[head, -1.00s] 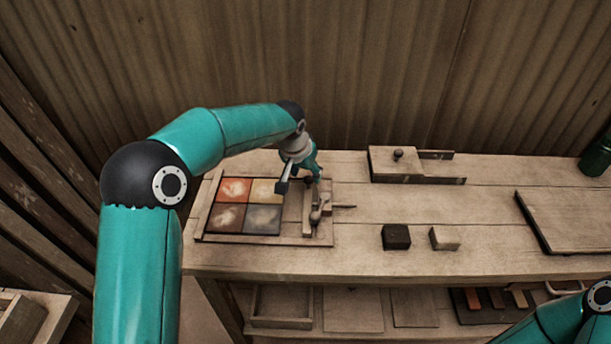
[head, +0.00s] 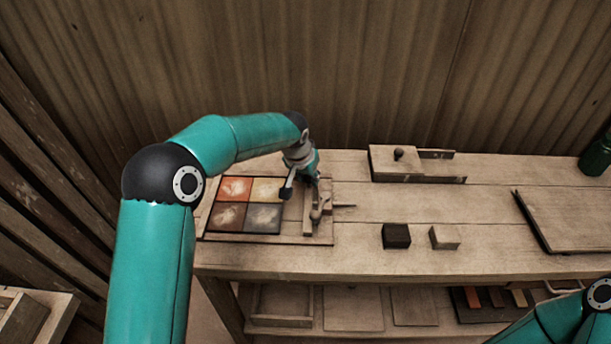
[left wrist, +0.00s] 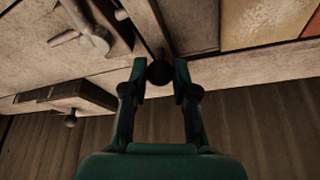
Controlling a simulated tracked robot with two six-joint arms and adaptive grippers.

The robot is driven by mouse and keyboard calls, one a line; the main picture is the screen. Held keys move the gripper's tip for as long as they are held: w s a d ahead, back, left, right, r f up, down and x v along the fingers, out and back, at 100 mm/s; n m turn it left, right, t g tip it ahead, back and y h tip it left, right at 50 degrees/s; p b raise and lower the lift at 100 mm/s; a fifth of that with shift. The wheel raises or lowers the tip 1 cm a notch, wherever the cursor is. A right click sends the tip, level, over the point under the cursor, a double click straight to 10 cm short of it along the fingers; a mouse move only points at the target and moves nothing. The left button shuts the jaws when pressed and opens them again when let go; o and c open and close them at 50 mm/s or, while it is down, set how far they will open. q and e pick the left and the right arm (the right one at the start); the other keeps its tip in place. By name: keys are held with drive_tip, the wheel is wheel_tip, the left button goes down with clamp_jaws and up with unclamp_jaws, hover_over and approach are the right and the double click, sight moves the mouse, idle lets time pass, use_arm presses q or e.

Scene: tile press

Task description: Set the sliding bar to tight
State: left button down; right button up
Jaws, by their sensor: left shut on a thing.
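The press tray (head: 215,237) lies at the left of the bench and holds tiles in red, yellow, brown and grey. The wooden sliding bar (head: 307,211) stands along the right side of the tiles, with a strip of tray between them. A wooden lever (head: 318,206) sits against the bar's right side; it also shows in the left wrist view (left wrist: 92,40). My left gripper (head: 307,183) is at the bar's far end. In the left wrist view its fingers (left wrist: 159,76) are on either side of a round dark knob (left wrist: 159,72), shut on it. My right gripper is out of view.
A wooden block with a knob and rails (head: 392,161) stands at the back of the bench. A dark block (head: 396,237) and a pale block (head: 444,238) lie in front. A board (head: 570,220) and a green bottle (head: 597,155) are at the right.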

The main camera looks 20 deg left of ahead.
use_arm(q)
drive_tip(key=a, duration=0.2)
drive_tip(key=s+a+b, duration=0.1)
drive_tip(key=a, duration=0.2)
drive_tip(key=shift+s, duration=0.2)
drive_tip(key=c, duration=0.9)
unclamp_jaws()
drive_tip(key=shift+c, duration=0.2)
drive_tip(key=shift+r, duration=0.1)
drive_tip(key=v, duration=1.1)
drive_tip(key=shift+s+r, duration=0.2)
drive_tip(key=shift+r, duration=0.1)
